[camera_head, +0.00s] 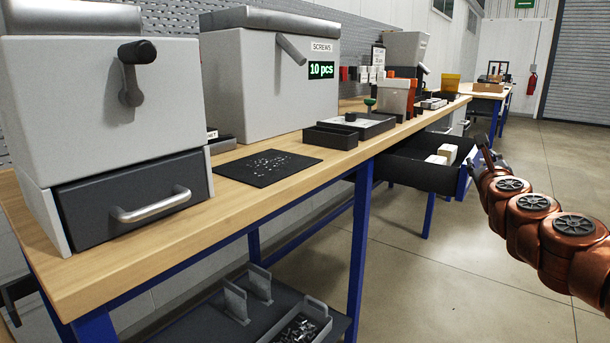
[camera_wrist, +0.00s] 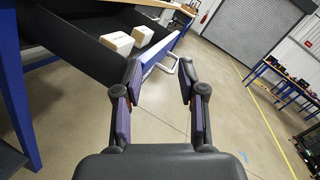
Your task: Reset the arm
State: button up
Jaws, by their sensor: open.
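My arm, with copper-coloured joints, reaches in from the right in the head view. My gripper (camera_wrist: 160,88) is open and empty in the wrist view, its two fingers apart. It is beside the front of an open dark drawer (camera_head: 408,168) under the workbench. The drawer's front panel (camera_wrist: 160,57) and its light handle (camera_wrist: 167,68) lie just beyond the fingertips. I cannot tell whether a finger touches the handle. In the head view the gripper (camera_head: 487,160) is small and partly hidden by my arm.
Two white boxes (camera_head: 442,154) lie in the open drawer. The workbench (camera_head: 240,205) holds a grey screw dispenser (camera_head: 265,80), a grey machine with a closed drawer (camera_head: 130,200), a black mat (camera_head: 267,167) and trays. The floor (camera_head: 450,270) right of the bench is clear.

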jog(key=s+a+r+n+g+y+p, duration=0.1)
jog(key=s+a+r+n+y+p, duration=0.1)
jog(key=a+r+n+y+p, duration=0.45)
jog(key=s+a+r+n+y+p, duration=0.15)
jog(key=a+n, duration=0.25)
jog(key=a, duration=0.6)
jog(key=s+a+r+n+g+y+p, duration=0.1)
jog(key=s+a+r+n+y+p, duration=0.25)
jog(key=a+n, duration=0.35)
jog(key=s+a+n+g+p, duration=0.4)
jog(key=s+a+n+p, duration=0.15)
jog(key=a, duration=0.25)
jog(key=s+a+f+n+g+h+p, duration=0.1)
jog(key=s+f+n+g+p, duration=0.15)
jog(key=s+p, duration=0.4)
jog(key=s+f+n+g+p, duration=0.1)
jog(key=s+n+g+p, duration=0.25)
jog(key=s, duration=0.55)
jog(key=s+d+n+g+h+p, duration=0.2)
jog(key=s+d+g+p, duration=0.1)
jog(key=s, duration=0.7)
jog(key=s+d+n+g+h+p, duration=0.2)
jog(key=s+d+g+p, duration=0.2)
jog(key=s, duration=0.6)
jog(key=d+r+p, duration=0.1)
jog(key=d+p, duration=0.1)
jog(key=shift+s+n+g+h+p, duration=0.3)
jog(key=shift+h+p, duration=0.05)
jog(key=shift+p, duration=0.05)
